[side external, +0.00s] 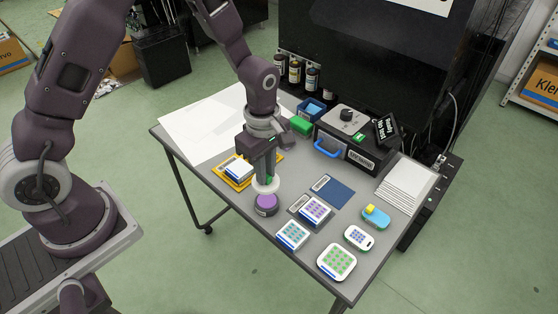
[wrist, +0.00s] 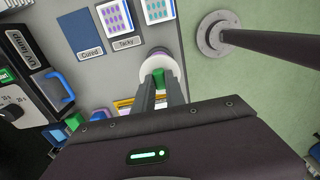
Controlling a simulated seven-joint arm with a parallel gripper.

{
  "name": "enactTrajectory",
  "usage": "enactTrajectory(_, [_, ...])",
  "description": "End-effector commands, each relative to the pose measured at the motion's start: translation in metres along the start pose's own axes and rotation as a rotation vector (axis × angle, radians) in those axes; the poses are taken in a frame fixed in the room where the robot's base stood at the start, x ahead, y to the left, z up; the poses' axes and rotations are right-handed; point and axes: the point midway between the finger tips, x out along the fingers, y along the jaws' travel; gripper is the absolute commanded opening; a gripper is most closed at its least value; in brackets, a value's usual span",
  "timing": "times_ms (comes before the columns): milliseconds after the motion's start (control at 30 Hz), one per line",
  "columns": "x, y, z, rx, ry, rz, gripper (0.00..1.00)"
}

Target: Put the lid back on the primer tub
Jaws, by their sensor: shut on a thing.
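The primer tub (side external: 266,205) is a short dark round pot with a label on its front and a purple top face. It stands on the grey table near the front left edge. The lid (side external: 263,190) is a white disc with a green grip on top. My gripper (side external: 268,180) points down and is shut on the green grip. The lid appears above the tub and slightly behind it, with the purple face uncovered in the side view. In the wrist view the lid (wrist: 157,62) lies at the fingertips (wrist: 161,82), and the tub is largely hidden there.
A yellow tray (side external: 247,180) with a white-blue block stands just left of my gripper. Printed tiles (side external: 292,235) and a blue mat (side external: 333,190) lie to the right. A black machine with a blue handle (side external: 327,149) stands behind. White sheets (side external: 200,130) cover the left.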

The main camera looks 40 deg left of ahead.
Motion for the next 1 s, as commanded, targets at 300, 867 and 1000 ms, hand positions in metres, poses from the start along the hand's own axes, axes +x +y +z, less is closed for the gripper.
enactTrajectory(300, [0.039,-0.001,0.0,0.0,0.0,-0.004,0.0])
enactTrajectory(867, [0.06,0.001,0.0,0.0,0.0,0.0,0.0])
enactTrajectory(1000, [0.06,0.001,0.0,0.0,0.0,0.0,0.0])
